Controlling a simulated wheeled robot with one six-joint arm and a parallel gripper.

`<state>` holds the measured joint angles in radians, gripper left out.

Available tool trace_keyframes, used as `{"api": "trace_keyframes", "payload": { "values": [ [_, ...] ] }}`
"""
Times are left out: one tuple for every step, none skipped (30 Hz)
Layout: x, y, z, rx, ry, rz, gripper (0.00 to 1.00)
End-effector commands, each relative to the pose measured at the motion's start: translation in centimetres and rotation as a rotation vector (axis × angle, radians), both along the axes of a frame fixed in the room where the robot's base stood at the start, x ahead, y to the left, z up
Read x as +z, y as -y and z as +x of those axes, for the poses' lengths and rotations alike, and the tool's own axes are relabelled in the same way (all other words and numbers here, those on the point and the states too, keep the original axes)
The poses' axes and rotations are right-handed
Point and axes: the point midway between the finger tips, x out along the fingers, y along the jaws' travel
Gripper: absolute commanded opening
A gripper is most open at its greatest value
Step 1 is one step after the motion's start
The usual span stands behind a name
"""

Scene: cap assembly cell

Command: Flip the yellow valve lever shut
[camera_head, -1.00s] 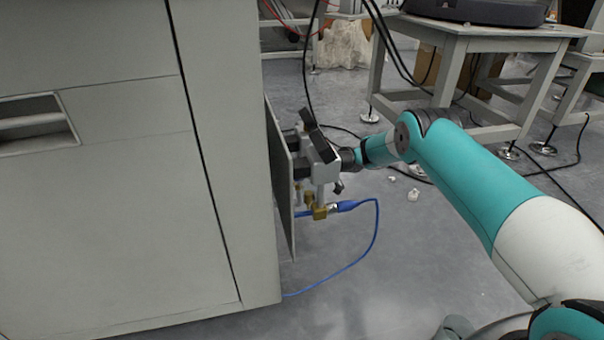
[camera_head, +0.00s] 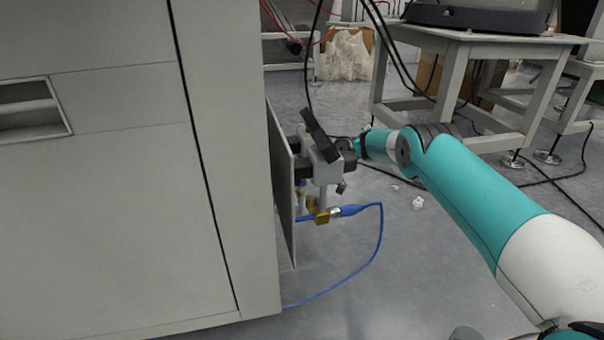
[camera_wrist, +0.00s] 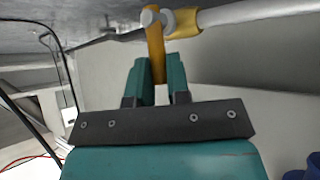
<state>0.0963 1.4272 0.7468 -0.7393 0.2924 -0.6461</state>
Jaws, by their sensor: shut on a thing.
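The yellow valve lever (camera_wrist: 156,52) shows in the wrist view, running down from a bolt at the top to between my gripper's fingers. My gripper (camera_wrist: 159,80) is shut on the lever's lower end, one teal finger on each side. The brass-yellow valve body (camera_wrist: 184,23) sits at the top right of the bolt, joined to a grey pipe. In the head view my gripper (camera_head: 300,172) is beside the panel, and its fingertips are partly hidden. A brass fitting (camera_head: 321,214) with a blue hose shows below it; the lever itself is hard to make out there.
A grey cabinet (camera_head: 110,200) fills the left, with a thin upright panel (camera_head: 283,190) at its right side. A blue hose (camera_head: 376,250) loops down to the floor. A grey table (camera_head: 460,50) stands at the back right. Open floor lies right of the hose.

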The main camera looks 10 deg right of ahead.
Motion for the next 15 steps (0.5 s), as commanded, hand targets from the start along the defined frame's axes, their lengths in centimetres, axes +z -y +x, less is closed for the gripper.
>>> {"api": "trace_keyframes", "payload": {
  "values": [
    [-0.1,0.3,0.0,-0.005,-0.002,-0.001,0.21],
    [-0.1,0.3,0.0,-0.005,-0.002,-0.001,0.27],
    [-0.1,0.2,0.0,-0.004,-0.001,-0.001,0.27],
    [-0.1,0.2,0.0,-0.004,-0.001,-0.001,0.27],
    [-0.1,0.2,0.0,-0.003,-0.001,0.000,0.27],
    [-0.1,0.1,0.0,-0.003,-0.001,0.000,0.27],
    [-0.1,0.1,0.0,-0.002,0.000,-0.001,0.27],
    [-0.1,0.1,0.0,-0.001,-0.001,-0.001,0.27],
    [0.0,0.0,0.0,-0.001,0.000,0.000,0.27],
    [0.0,0.0,0.0,-0.001,0.000,0.000,0.27],
    [0.1,0.1,0.0,-0.001,0.000,0.000,0.27],
    [0.3,0.2,-0.1,-0.001,0.000,0.000,0.27],
    [0.5,0.3,-0.2,-0.001,0.000,0.000,0.27],
    [0.8,0.5,-0.3,-0.002,-0.001,0.001,0.27],
    [1.2,0.7,-0.5,-0.001,0.000,0.000,0.27]
  ]
}}
